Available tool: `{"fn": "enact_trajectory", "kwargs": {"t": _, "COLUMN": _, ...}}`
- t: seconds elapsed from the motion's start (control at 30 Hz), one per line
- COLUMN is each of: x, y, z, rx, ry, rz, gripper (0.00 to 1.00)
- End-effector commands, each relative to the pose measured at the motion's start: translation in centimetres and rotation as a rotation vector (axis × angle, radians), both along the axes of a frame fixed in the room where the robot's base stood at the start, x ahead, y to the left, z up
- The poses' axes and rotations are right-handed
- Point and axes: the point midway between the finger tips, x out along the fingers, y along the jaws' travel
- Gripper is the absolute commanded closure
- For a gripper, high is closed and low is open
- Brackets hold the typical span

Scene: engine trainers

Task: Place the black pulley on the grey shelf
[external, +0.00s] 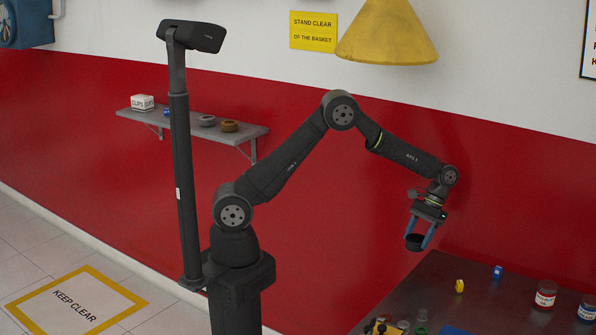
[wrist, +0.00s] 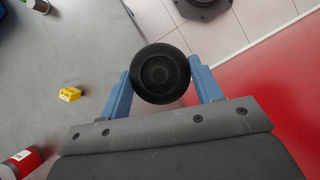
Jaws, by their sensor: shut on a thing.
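The black pulley (wrist: 160,74) is round and dark, held between the two blue fingers of my gripper (wrist: 160,88) in the wrist view. In the external view my gripper (external: 420,232) is shut on the pulley (external: 414,242) and holds it in the air above the back edge of the bench at the right. The grey shelf (external: 188,127) is on the red wall at the left, behind my arm and well away from the gripper. My camera column hides part of the shelf.
On the shelf are a white clips box (external: 142,102), a small blue thing (external: 166,112), a dark ring (external: 207,121) and a brown ring (external: 229,126). The bench (external: 425,285) holds a yellow part (external: 460,286), a blue part (external: 497,272) and jars (external: 545,294). A yellow lamp (external: 387,32) hangs above my arm.

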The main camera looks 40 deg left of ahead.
Motion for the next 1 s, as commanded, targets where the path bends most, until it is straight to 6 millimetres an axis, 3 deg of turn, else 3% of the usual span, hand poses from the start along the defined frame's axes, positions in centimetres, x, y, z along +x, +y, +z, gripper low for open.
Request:
{"fn": "enact_trajectory", "kwargs": {"t": 0.17, "x": 1.0, "y": 2.0, "z": 0.6, "rx": 0.003, "ry": 0.003, "rz": -0.223, "gripper": 0.78}}
{"fn": "enact_trajectory", "kwargs": {"t": 0.27, "x": 1.5, "y": 3.7, "z": 2.0, "rx": 0.002, "ry": 0.005, "rz": -0.299, "gripper": 0.78}}
{"fn": "enact_trajectory", "kwargs": {"t": 0.57, "x": 1.2, "y": 7.5, "z": 7.3, "rx": -0.002, "ry": 0.003, "rz": -0.020, "gripper": 0.78}}
{"fn": "enact_trajectory", "kwargs": {"t": 1.0, "x": 1.3, "y": 17.2, "z": 14.3, "rx": -0.002, "ry": 0.006, "rz": 0.415, "gripper": 0.78}}
